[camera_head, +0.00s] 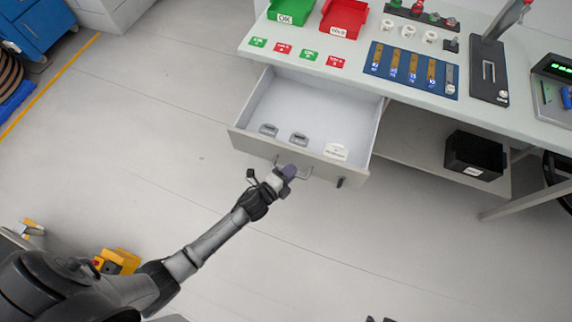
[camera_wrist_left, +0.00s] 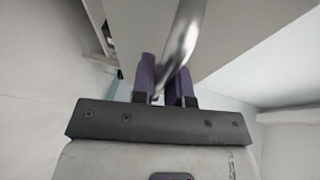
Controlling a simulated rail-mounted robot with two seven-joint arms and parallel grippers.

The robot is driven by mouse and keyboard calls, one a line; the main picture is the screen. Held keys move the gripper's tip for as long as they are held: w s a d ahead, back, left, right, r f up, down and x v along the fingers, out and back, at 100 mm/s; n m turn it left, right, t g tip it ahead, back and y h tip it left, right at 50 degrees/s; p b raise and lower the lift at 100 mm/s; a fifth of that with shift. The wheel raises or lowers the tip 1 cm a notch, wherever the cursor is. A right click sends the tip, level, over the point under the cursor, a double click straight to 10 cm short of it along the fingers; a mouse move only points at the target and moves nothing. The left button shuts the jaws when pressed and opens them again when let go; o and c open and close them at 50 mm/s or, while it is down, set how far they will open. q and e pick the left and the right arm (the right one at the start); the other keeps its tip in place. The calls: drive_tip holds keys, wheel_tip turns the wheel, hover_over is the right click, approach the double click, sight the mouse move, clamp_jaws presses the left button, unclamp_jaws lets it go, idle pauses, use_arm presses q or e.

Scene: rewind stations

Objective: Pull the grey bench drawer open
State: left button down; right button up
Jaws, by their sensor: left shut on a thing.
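The grey bench drawer (camera_head: 243,139) stands pulled out from under the bench top, its white inside showing. It holds two grey pieces (camera_head: 268,130) (camera_head: 298,139) and a white labelled piece (camera_head: 336,151) along its front. My left gripper (camera_head: 287,172) is at the drawer front, shut on the metal bar handle (camera_head: 305,173). In the left wrist view the handle (camera_wrist_left: 183,35) runs down between the purple fingers (camera_wrist_left: 165,88). Small dark tips at the bottom edge of the head view may be my right gripper; too little shows to tell its state.
The bench top (camera_head: 300,78) carries a green tray (camera_head: 290,11), a red tray (camera_head: 343,19), a blue board (camera_head: 411,70) and several small labels. A black bin (camera_head: 474,154) sits on the lower shelf (camera_head: 420,145). The floor in front of the drawer is clear.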

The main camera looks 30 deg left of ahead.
use_arm(q)
drive_tip(key=shift+r, duration=0.1)
drive_tip(key=c, duration=1.1)
unclamp_jaws()
drive_tip(key=shift+c, duration=0.2)
drive_tip(key=shift+s, duration=0.15)
drive_tip(key=p+v, duration=0.2)
drive_tip(key=v, duration=1.1)
drive_tip(key=shift+s, duration=0.25)
drive_tip(key=shift+r, duration=0.1)
